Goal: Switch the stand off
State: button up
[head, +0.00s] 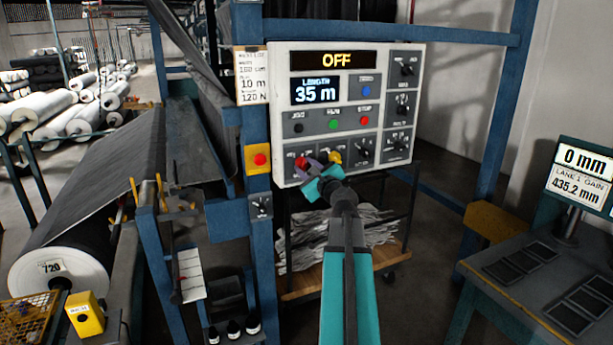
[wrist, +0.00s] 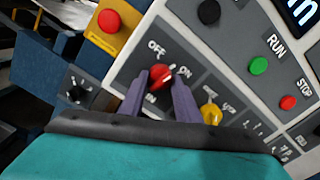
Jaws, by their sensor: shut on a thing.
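The control panel (head: 345,100) of the stand shows OFF in yellow on its top display (head: 334,60). At its lower left is a red rotary knob (wrist: 161,74), with OFF printed to its upper left and ON to its right. My gripper (wrist: 160,84) has its two purple fingers on either side of this knob and is shut on it. In the head view the red knob (head: 301,162) shows beside the fingers, partly hidden by them. The exact direction of the knob's pointer is hard to tell.
A yellow knob (wrist: 210,114) sits close to the right of my fingers. A green RUN button (wrist: 259,66) and a red STOP button (wrist: 288,102) are further right. A red button on a yellow box (head: 258,159) is left of the panel. A shelf cart (head: 325,285) stands below.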

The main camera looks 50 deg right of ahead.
jog(key=n+b, duration=1.1)
jog(key=shift+d, duration=0.1)
jog(key=shift+r+n+b, duration=0.1)
jog(key=shift+n+b, duration=0.3)
jog(key=shift+n, duration=0.1)
jog(key=o, duration=1)
jog(key=shift+o, duration=0.4)
jog(key=shift+s, duration=0.15)
